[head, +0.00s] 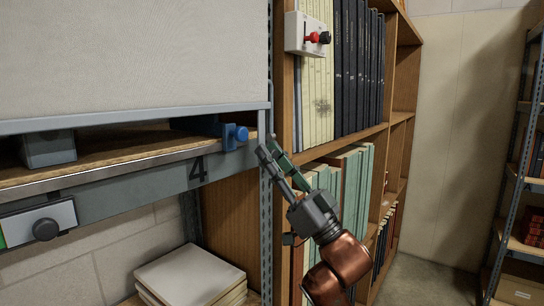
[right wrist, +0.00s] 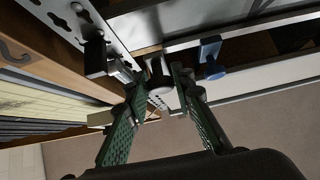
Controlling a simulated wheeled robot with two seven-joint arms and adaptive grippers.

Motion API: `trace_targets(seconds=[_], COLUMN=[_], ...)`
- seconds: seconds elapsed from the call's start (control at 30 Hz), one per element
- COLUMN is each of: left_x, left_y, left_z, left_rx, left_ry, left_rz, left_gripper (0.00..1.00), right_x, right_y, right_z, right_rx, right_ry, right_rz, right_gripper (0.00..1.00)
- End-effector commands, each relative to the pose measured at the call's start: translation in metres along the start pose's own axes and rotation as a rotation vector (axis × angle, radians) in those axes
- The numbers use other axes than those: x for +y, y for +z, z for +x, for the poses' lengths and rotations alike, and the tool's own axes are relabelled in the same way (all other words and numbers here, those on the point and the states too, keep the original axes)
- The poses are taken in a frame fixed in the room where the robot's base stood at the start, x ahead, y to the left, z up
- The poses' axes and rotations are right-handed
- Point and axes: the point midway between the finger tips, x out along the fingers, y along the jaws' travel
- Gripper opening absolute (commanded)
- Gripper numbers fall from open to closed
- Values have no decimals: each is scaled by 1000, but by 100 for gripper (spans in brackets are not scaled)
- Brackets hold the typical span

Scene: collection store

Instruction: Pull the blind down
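The blind (head: 130,55) is a pale grey-beige sheet at the upper left of the head view. Its grey bottom bar (head: 130,117) hangs just above the shelf marked 4. My right gripper (head: 268,149) is by the steel upright at the bar's right end. In the right wrist view its green-padded fingers (right wrist: 155,98) are apart. A small dark piece with a pale part (right wrist: 158,75) shows between and beyond the fingertips; I cannot tell whether it belongs to the blind or whether the fingers touch it. My left gripper is out of view.
A blue knob (head: 236,136) sits at the shelf's front edge, left of the gripper; it also shows in the wrist view (right wrist: 210,58). A bookcase (head: 408,75) with a switch box (head: 306,33) stands close right. Bare floor (head: 430,282) lies beyond.

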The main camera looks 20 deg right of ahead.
Motion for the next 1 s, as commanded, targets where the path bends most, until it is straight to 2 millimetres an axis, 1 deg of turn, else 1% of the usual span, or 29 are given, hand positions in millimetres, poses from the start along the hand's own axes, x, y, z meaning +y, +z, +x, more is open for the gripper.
trace_targets(seconds=[0.03,0.17,0.2,0.37,0.43,0.57,0.67,0.9,1.0], left_x=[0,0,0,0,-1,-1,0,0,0], left_y=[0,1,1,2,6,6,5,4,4], left_z=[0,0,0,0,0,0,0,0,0], left_rx=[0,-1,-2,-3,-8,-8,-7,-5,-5], left_ry=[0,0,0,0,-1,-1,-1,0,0], left_rz=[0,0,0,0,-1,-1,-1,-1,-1], left_gripper=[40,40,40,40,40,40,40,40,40], right_x=[0,0,0,0,0,0,0,0,0], right_y=[0,0,0,0,0,0,0,1,1], right_z=[0,0,0,0,0,-8,-24,-75,-93], right_rx=[0,1,1,1,1,0,0,-3,-2], right_ry=[0,0,0,-1,-1,0,1,1,0], right_rz=[0,0,0,0,0,0,0,-1,0], right_gripper=[28,37,37,37,37,37,37,37,37])
